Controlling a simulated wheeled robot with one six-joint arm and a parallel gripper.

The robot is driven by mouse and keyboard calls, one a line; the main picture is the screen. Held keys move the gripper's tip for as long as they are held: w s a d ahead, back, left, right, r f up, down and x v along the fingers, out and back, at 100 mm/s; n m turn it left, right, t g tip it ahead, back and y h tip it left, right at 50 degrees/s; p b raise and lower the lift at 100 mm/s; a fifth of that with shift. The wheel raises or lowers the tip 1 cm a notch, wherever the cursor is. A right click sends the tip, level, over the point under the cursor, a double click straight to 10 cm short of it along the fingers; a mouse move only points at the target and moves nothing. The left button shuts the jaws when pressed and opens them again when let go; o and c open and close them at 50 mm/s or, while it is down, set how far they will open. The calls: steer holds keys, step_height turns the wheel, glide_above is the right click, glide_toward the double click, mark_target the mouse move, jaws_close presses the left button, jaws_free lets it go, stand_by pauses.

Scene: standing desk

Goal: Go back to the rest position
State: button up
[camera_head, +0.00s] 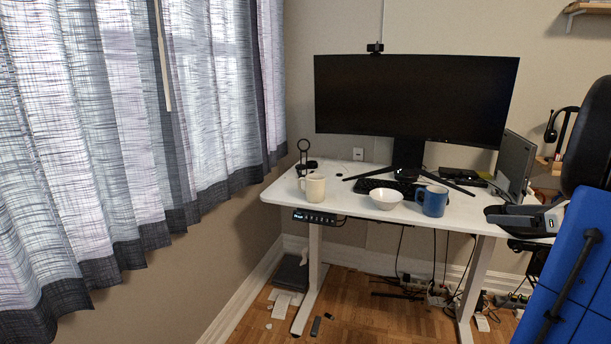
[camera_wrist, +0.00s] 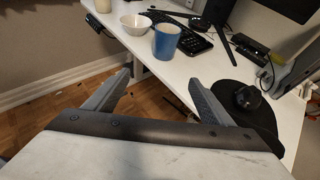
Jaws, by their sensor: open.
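In the wrist view my gripper (camera_wrist: 161,78) is open. Its two grey fingers stand wide apart with nothing between them. Beyond the fingers are the desk's front edge and the floor. A blue mug (camera_wrist: 166,42) stands upright on the desk beyond the fingertips, apart from them. The blue mug also shows in the head view (camera_head: 432,203), right of a white bowl (camera_head: 386,199) and a cream mug (camera_head: 313,187).
The white desk (camera_head: 351,208) carries a wide monitor (camera_head: 415,97), a black keyboard (camera_head: 380,184) and a laptop (camera_head: 515,160) on the right. A blue panel (camera_head: 575,270) and a dark rounded shape (camera_head: 592,130) crowd the right side. Curtains (camera_head: 120,120) hang at left. Cables lie below the desk.

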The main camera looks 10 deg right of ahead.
steer(key=s+a+f+n+g+y, duration=0.15)
steer(key=a+n+g, duration=0.4)
steer(key=a, duration=0.95)
steer(key=s+a+f+n+g, duration=0.1)
steer(key=a+f+n+g, duration=0.15)
steer(key=a+n, duration=1)
steer(key=s+a+f+n+h, duration=0.2)
steer(key=s+a+f+n, duration=0.1)
steer(key=s+a+n, duration=0.4)
steer(key=s+a+f+n+h, duration=0.2)
steer(key=s+a+f+n, duration=0.1)
steer(key=s+a+n, duration=0.4)
steer(key=shift+s+a+n+h, duration=0.35)
steer(key=shift+s+n, duration=0.15)
steer(key=shift+s, duration=0.3)
steer(key=shift+f, duration=0.1)
